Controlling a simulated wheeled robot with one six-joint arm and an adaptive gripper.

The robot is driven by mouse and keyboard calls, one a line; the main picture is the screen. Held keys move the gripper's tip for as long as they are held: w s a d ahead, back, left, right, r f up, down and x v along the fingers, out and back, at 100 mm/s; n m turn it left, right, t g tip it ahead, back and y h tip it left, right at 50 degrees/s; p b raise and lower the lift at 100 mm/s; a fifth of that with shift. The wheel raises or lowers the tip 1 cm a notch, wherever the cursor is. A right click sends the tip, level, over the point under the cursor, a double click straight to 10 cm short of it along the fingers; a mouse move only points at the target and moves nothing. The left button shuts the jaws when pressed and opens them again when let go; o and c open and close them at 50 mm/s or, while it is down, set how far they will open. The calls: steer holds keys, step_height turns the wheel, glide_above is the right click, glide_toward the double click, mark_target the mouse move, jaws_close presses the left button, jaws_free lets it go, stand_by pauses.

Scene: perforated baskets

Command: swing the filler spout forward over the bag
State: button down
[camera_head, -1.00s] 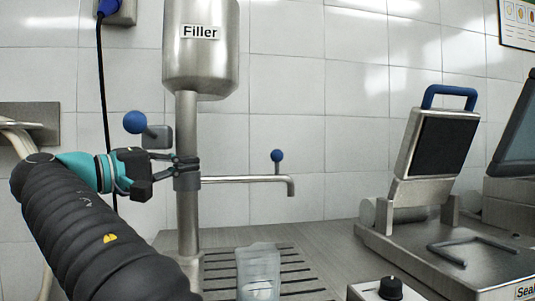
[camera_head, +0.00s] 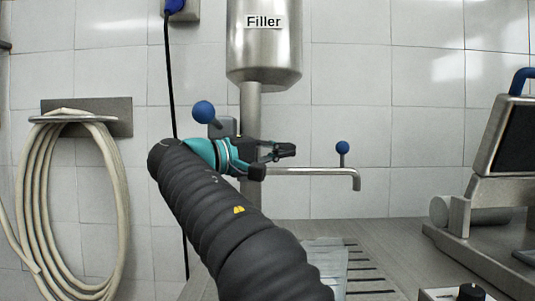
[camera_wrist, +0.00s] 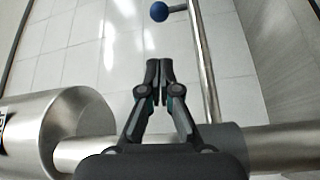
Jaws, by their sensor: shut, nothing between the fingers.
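The filler spout (camera_head: 315,172) is a thin steel pipe that runs to the right from the filler's column and bends down at its end. A blue ball knob (camera_head: 342,147) stands on it near the bend. In the wrist view the spout (camera_wrist: 205,70) runs beside my fingers and its blue knob (camera_wrist: 159,12) is ahead of them. My gripper (camera_head: 290,150) is shut and empty, next to the column and just above the spout's near part. In the wrist view its fingertips (camera_wrist: 153,68) are together. The bag (camera_head: 328,262) is partly hidden behind my arm.
The steel filler tank (camera_head: 263,55) hangs above my gripper. A blue ball lever (camera_head: 204,111) is left of the column. A coiled hose (camera_head: 45,200) hangs at left. The sealer (camera_head: 500,180) stands at right. Open space lies between spout and sealer.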

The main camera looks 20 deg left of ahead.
steer(key=f+x, duration=0.1)
steer(key=x, duration=1.2)
steer(key=shift+r, duration=0.5)
steer(key=shift+s, duration=0.1)
